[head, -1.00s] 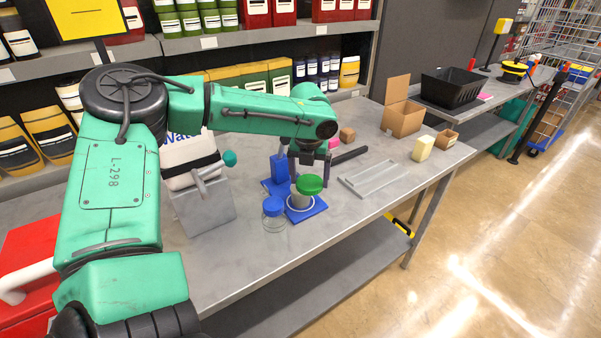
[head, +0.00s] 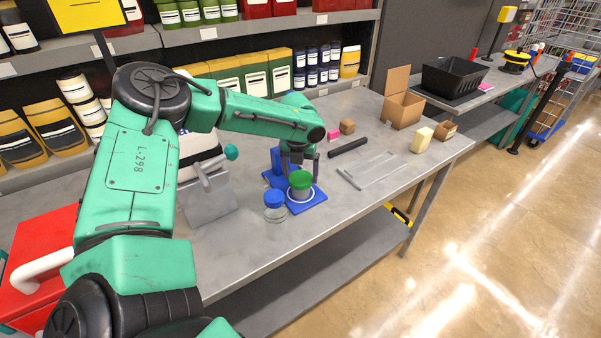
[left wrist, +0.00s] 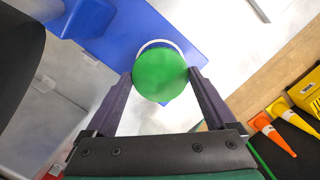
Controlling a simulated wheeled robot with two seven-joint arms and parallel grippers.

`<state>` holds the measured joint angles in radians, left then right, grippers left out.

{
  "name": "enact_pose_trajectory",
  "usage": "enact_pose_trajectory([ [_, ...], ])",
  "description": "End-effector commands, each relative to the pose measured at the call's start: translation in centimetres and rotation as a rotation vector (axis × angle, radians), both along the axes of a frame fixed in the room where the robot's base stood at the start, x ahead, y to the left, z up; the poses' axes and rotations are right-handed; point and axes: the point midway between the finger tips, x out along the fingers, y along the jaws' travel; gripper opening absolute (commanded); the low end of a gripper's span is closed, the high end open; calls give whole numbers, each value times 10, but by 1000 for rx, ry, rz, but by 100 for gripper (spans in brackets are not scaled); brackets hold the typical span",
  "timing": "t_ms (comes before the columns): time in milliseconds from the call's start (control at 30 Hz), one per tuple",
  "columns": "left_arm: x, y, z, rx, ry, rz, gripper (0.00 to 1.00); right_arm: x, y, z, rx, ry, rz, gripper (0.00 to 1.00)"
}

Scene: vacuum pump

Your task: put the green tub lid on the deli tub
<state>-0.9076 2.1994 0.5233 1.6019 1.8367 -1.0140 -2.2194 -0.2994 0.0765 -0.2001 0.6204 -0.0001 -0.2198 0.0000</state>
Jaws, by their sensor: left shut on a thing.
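My left gripper (head: 300,162) is at the lid from above. In the left wrist view its two fingers (left wrist: 161,75) are on either side of the green lid (left wrist: 160,74), shut on it. Whether the lid is fully seated on the rim cannot be told. My right gripper is not in view.
A clear jar with a blue lid (head: 275,206) stands close left of the blue plate. A blue block (head: 283,160) is behind. A grey tray (head: 368,170) and a black bar (head: 348,147) lie to the right. A grey box (head: 207,200) is at left.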

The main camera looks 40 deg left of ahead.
Motion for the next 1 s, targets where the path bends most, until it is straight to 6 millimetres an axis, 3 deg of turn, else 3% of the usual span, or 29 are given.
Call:
enact_pose_trajectory([
  [133, 0, 0, -2, 0, 0, 0, 38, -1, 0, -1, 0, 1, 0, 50],
  [167, 0, 0, -2, 0, 0, 0, 97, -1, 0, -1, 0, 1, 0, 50],
  [200, 0, 0, -2, 0, 0, 0, 100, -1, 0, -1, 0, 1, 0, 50],
  [433, 0, 0, 0, 0, 0, 0, 100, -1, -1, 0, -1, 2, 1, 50],
  [533, 1, 0, 14, 0, -2, 0, 100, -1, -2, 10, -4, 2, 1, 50],
  [600, 0, -1, 22, -1, -5, 1, 100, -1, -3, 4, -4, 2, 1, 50],
  [900, -12, -7, 103, -2, -5, -1, 100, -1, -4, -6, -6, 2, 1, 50],
  [1000, -14, -8, 120, -1, -3, 1, 100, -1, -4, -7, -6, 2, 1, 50],
])
